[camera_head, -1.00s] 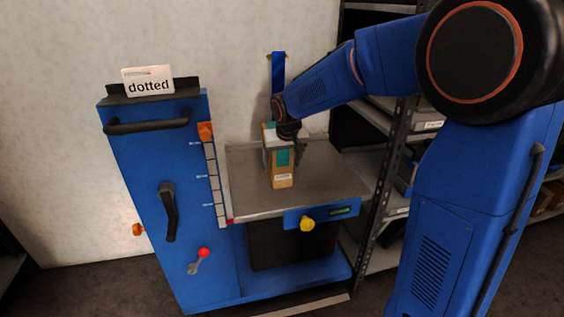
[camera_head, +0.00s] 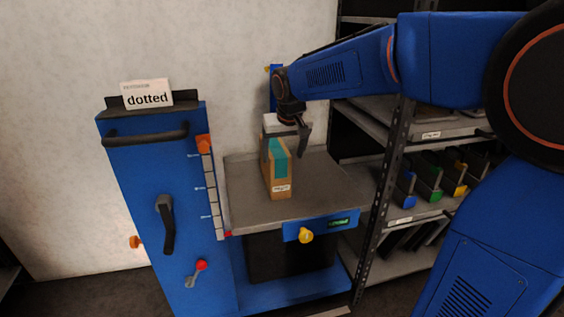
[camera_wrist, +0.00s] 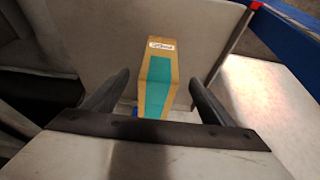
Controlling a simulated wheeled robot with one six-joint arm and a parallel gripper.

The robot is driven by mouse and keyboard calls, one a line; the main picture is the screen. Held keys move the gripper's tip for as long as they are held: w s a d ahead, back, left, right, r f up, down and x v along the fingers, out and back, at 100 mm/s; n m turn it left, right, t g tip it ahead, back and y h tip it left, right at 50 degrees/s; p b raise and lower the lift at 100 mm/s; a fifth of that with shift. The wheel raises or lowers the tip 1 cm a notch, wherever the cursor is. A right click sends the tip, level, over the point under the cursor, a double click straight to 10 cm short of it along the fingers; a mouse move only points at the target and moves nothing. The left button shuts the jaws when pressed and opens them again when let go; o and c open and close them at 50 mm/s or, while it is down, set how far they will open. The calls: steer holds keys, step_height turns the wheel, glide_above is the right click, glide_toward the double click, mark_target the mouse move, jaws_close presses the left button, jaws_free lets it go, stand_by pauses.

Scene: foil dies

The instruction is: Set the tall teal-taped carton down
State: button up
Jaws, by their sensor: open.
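The tall carton (camera_head: 280,178) is brown with a teal tape band and a small white label near its base. It stands upright on the grey metal top (camera_head: 325,192) of the blue machine. My gripper (camera_head: 285,146) is open, above and around the carton's upper part in the head view. In the wrist view the carton (camera_wrist: 157,82) lies between and beyond the two spread dark fingers of my gripper (camera_wrist: 155,88), with gaps on both sides. The carton's upper back is partly hidden by the gripper.
A blue cabinet (camera_head: 150,215) with a "dotted" card (camera_head: 147,95) stands left of the top. A grey shelf rack (camera_head: 385,185) with several coloured bins stands to the right. The wall is close behind. The top is bare around the carton.

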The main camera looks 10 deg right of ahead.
steer(key=s+d, duration=0.3)
steer(key=s, duration=0.6)
steer(key=s+d, duration=0.3)
steer(key=s, duration=0.6)
steer(key=s+d+f, duration=0.1)
steer(key=s+f, duration=0.2)
steer(key=s, duration=0.5)
steer(key=s+d+f, duration=0.2)
steer(key=s+f, duration=0.1)
steer(key=s, duration=0.5)
steer(key=shift+s+f, duration=0.3)
steer(key=shift+f, duration=0.05)
steer(key=shift+d, duration=0.1)
